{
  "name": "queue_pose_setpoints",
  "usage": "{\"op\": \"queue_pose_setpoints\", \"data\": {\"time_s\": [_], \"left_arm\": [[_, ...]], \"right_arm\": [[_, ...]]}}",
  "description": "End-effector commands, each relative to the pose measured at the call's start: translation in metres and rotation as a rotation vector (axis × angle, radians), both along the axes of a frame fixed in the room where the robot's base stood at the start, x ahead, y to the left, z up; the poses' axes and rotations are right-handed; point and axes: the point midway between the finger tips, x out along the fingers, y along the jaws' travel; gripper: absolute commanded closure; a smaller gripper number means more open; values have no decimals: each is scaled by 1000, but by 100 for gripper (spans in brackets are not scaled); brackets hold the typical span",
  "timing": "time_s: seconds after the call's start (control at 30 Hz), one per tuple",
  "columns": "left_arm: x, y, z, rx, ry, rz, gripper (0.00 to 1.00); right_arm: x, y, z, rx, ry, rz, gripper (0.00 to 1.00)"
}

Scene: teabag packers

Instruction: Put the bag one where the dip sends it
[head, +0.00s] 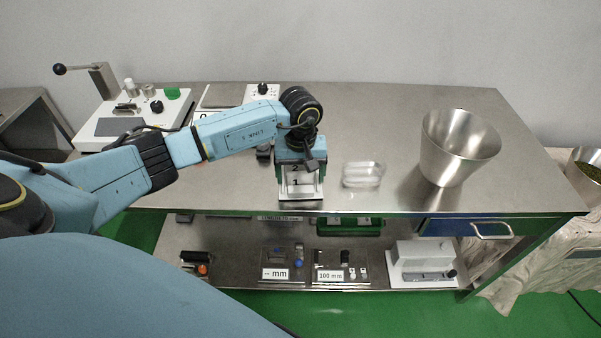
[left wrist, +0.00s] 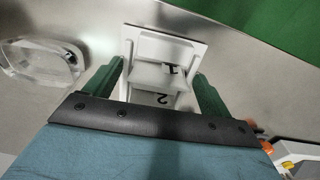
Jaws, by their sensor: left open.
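A white stand (head: 300,190) with black numbers 1 and 2 stands near the front edge of the steel table. It also shows in the left wrist view (left wrist: 190,45), with a 1 and a 2 on its steps. My left gripper (left wrist: 158,70) is open over the stand, with one green finger at each side of it. I cannot tell whether the fingers touch it. In the head view my left wrist hides the stand's back part. No teabag can be made out for sure. My right gripper is not in view.
A clear dish (head: 363,174) sits just right of the stand. A steel bucket (head: 458,148) stands further right. A white device with a lever (head: 135,118) is at the far left. A lower shelf holds plates labelled in mm (head: 330,275).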

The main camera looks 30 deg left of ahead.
Motion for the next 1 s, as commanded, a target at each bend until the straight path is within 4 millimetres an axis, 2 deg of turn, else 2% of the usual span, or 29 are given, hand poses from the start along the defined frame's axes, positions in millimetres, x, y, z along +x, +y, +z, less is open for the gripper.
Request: {"op": "queue_pose_setpoints", "data": {"time_s": [0.27, 0.47, 0.7, 0.83, 1.0], "left_arm": [[1, 0, 7, 0, -2, 0, 17], [2, 1, 46, 2, -6, -2, 17], [1, 1, 96, 3, -4, 0, 17], [1, 0, 113, 2, -2, -1, 17], [0, 0, 123, 1, -1, 1, 17]], "right_arm": [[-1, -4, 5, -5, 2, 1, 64], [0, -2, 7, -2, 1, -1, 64], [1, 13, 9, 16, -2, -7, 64], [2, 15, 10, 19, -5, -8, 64], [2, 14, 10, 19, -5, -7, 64]]}}
